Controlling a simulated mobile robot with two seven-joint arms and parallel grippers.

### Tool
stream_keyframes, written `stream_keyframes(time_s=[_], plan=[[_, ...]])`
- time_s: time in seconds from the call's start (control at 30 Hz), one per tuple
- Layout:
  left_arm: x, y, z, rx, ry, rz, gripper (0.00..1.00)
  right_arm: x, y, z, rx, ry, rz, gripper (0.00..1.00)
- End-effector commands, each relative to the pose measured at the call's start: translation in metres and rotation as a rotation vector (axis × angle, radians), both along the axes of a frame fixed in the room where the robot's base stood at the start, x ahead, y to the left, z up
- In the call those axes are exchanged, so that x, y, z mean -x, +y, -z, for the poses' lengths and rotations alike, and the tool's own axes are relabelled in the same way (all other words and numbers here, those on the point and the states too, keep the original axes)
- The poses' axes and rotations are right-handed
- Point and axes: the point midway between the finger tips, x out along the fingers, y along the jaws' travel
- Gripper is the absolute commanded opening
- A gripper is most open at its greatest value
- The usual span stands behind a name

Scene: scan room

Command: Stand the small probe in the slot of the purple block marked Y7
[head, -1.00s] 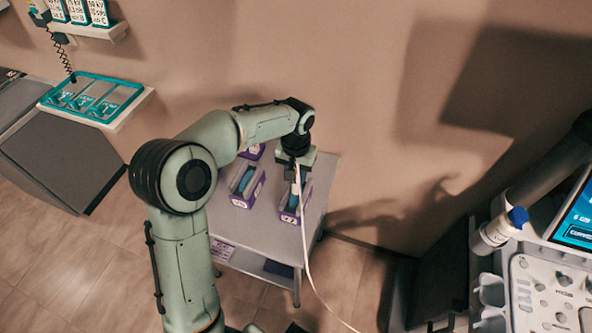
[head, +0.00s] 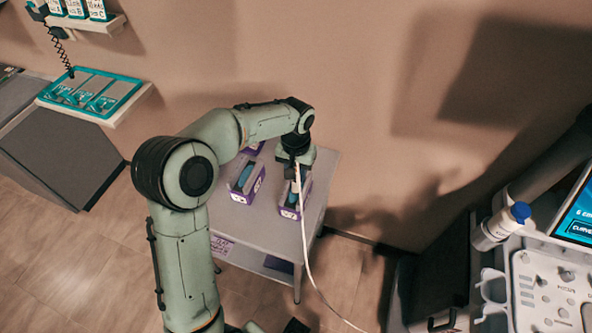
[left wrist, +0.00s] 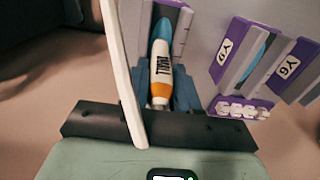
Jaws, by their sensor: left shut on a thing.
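My left gripper (head: 295,178) is shut on the small probe, over the right-hand block on the small table. The probe (left wrist: 161,68) is white with a blue tip, an orange band and a "SMALL" label; its cable runs off the gripper. The probe lines up with the slot of a purple block (left wrist: 183,30); I cannot tell how deep it sits. That block also shows in the head view (head: 290,212), its label too small to read. My right gripper is not in view.
Other purple blocks stand close by on the table (head: 262,230), one beside it (head: 238,197) and one marked Y6 (left wrist: 300,62). A wall stands behind; a console (head: 540,285) is at right.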

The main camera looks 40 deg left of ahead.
Motion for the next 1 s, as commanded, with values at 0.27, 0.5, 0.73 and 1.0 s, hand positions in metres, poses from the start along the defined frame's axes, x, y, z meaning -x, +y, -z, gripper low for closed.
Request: stream_keyframes(time_s=[0.27,0.5,0.73,1.0], plan=[[-0.0002,-0.0002,0.0028,0.000,-0.001,0.000,0.00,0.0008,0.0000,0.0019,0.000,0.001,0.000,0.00],[-0.0002,-0.0002,0.0052,0.000,-0.001,0.000,0.00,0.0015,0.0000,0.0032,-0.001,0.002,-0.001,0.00],[-0.0002,-0.0002,0.0052,0.000,-0.001,0.000,0.59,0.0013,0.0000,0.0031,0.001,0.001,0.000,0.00],[-0.0002,0.0000,0.0013,0.000,-0.001,0.000,0.59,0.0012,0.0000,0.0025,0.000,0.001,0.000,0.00]])
